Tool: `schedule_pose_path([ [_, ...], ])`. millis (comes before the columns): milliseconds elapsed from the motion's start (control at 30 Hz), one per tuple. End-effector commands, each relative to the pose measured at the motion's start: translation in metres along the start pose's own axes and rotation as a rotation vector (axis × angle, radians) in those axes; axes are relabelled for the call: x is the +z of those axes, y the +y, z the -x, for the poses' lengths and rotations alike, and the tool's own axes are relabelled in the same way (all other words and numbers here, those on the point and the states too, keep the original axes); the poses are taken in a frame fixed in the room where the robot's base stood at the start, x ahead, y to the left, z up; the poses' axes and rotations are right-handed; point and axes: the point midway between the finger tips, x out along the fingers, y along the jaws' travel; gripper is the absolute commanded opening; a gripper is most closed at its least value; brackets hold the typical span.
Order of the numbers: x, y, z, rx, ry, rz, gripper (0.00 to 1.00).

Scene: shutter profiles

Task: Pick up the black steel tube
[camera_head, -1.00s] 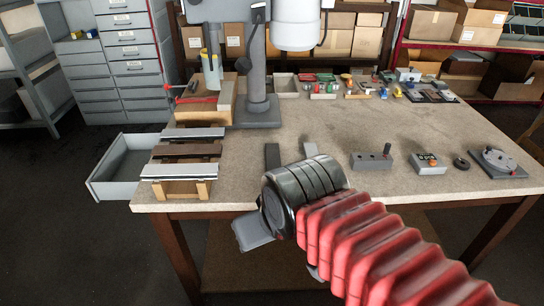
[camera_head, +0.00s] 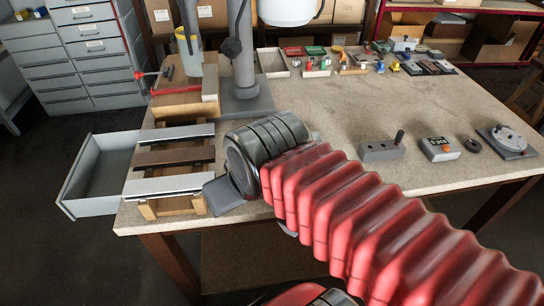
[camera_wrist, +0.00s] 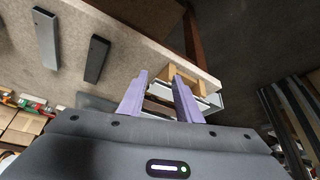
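In the wrist view, a dark, near-black bar (camera_wrist: 96,58) lies on the table beside a lighter grey bar (camera_wrist: 46,38); the dark one looks like the black steel tube. In the head view my wrist and arm hide most of this spot. My gripper (camera_wrist: 160,76) is open, with two lilac-grey fingers apart and nothing seen held between them. The dark bar is left of the fingers in the wrist view. In the head view a grey part of my gripper (camera_head: 222,193) shows just right of the wooden rack.
The wooden rack (camera_head: 158,208) carries silver and brown profiles (camera_head: 175,157) at the table's left edge. An open grey drawer (camera_head: 95,180) is beyond it. A drill press column (camera_head: 243,60) stands behind. A lever block (camera_head: 380,150) and counter box (camera_head: 439,149) stand right; the central tabletop is clear.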

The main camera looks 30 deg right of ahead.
Motion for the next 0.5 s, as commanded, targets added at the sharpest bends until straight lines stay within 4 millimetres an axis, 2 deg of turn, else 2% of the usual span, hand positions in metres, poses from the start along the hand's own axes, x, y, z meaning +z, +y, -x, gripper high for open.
schedule_pose_path([
  [333, 0.0001, 0.0, 0.0, 0.0, 0.0, 0.0, 0.31],
  [500, -0.0031, 0.0015, 0.0006, 0.002, -0.005, -0.005, 0.43],
])
